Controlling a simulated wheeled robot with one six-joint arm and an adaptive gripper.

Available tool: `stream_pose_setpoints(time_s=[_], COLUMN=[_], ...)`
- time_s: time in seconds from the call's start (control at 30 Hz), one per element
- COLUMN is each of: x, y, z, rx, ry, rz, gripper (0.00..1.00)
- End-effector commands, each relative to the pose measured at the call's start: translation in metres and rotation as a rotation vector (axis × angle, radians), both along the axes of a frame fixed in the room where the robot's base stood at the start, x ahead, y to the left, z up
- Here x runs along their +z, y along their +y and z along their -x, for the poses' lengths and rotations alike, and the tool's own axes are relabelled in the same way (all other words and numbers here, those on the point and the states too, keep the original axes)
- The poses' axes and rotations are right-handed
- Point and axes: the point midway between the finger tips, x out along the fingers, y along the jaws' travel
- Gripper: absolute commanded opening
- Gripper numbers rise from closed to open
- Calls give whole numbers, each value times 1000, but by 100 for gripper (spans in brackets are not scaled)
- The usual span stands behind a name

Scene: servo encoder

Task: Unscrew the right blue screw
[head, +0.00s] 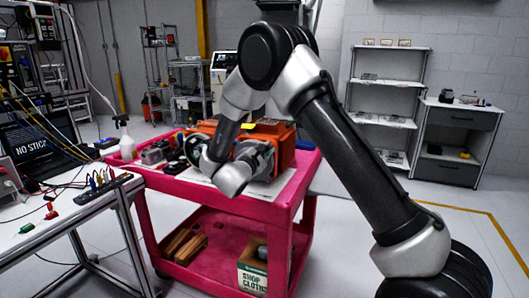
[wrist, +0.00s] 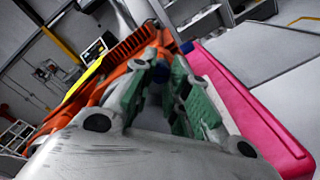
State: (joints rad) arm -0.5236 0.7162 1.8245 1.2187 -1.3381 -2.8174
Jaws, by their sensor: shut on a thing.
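The orange servo unit (head: 283,133) stands on the pink cart, partly hidden behind my arm in the head view. It also shows in the wrist view (wrist: 123,50), with dark ridged fins on top. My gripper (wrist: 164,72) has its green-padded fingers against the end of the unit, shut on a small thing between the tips. The fingers hide most of that thing; it sits where a screw would be. A small blue part (wrist: 187,47) shows just beyond the fingertips. In the head view my wrist covers the fingertips, and no blue screw can be made out there.
The pink cart (head: 290,207) has a raised rim, which runs close beside my gripper in the wrist view (wrist: 240,110). A spray bottle (head: 126,140) and dark parts (head: 157,152) stand on its left side. A workbench (head: 75,215) with cables is at left.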

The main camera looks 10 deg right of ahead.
Motion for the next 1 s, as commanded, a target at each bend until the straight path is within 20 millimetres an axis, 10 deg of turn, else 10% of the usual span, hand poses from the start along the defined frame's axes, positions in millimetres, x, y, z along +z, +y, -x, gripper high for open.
stream_pose_setpoints(time_s=[0.8,0.87,1.0], x=[2,2,1], y=[-1,-1,-1], z=[-1,-1,-1], rx=[-1,-1,-1], ry=[72,72,73], rz=[105,105,104], gripper=[0,24,28])
